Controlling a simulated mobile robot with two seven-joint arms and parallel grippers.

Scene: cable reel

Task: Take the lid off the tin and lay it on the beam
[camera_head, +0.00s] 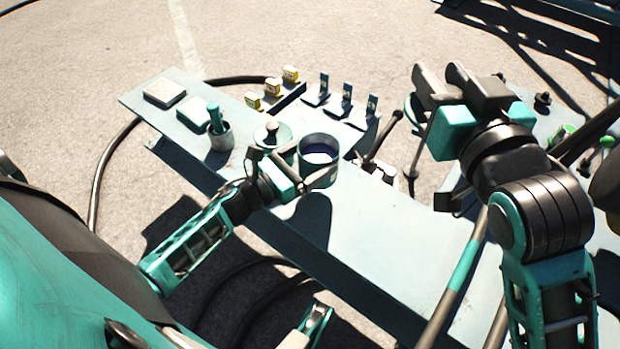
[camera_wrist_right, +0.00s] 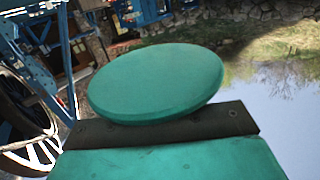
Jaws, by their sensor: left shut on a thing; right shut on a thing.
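The tin (camera_head: 319,150) stands open on the pale blue beam (camera_head: 365,240), its dark blue inside showing. My left gripper (camera_head: 306,184) is shut on the tin at its near side; the contact is partly hidden. My right gripper (camera_head: 460,82) is raised to the right of the tin, over the far right area. It is shut on the teal round lid (camera_wrist_right: 155,82), which fills the middle of the right wrist view. In the head view only a teal edge (camera_head: 411,108) shows behind this gripper. The grip point on the lid is hidden.
A teal disc with a dark knob (camera_head: 272,133) lies just left of the tin. A grey cup with a teal handle (camera_head: 219,132), two pale blocks, yellow-labelled blocks (camera_head: 272,88) and upright dark tabs (camera_head: 346,92) occupy the beam's far left. The beam's near right stretch is bare.

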